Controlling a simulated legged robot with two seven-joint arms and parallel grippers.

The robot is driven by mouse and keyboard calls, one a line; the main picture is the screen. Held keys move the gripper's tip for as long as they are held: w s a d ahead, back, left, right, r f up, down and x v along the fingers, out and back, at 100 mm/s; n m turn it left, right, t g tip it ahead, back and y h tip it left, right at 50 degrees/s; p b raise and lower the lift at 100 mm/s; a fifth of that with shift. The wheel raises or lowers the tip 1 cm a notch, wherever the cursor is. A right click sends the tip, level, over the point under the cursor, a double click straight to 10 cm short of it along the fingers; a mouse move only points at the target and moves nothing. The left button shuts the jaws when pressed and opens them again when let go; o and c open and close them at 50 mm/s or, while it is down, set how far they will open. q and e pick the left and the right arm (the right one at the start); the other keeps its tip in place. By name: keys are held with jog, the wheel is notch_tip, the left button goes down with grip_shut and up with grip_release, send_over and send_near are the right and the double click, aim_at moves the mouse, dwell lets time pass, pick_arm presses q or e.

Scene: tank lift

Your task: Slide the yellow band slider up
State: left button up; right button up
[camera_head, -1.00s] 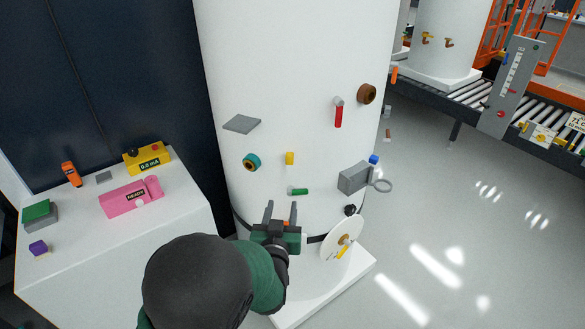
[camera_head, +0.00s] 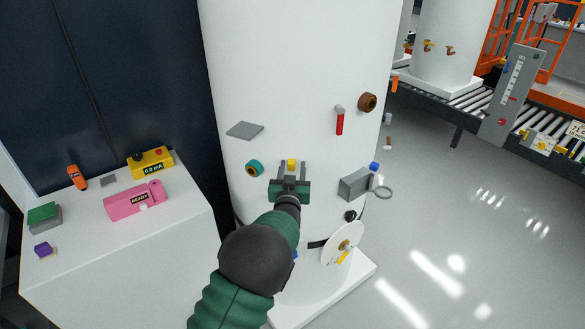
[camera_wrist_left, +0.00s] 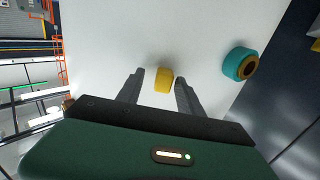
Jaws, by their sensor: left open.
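The yellow band slider (camera_head: 291,163) is a small yellow block on the front of the white tank (camera_head: 300,60). In the left wrist view the yellow slider (camera_wrist_left: 164,80) sits between the two fingertips, a little nearer the right finger. My left gripper (camera_head: 291,167) is open, its fingers pointing up the tank on either side of the slider; the wrist view also shows the open gripper (camera_wrist_left: 160,85). I cannot tell whether a finger touches the slider. My gripper hides the slider's lower part in the head view. My right gripper is not in view.
A teal knob (camera_head: 254,168) and a grey plate (camera_head: 245,130) are left of the slider. A red-handled valve (camera_head: 340,122), a brown knob (camera_head: 367,102) and a grey box with a ring (camera_head: 355,184) are to the right. A white table (camera_head: 120,240) with devices stands left.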

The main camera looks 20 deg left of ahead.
pick_arm(q)
jog(key=shift+w+a+f, duration=0.1)
jog(key=shift+a, duration=0.25)
jog(key=shift+c, duration=0.6)
grip_shut()
dwell(0.5)
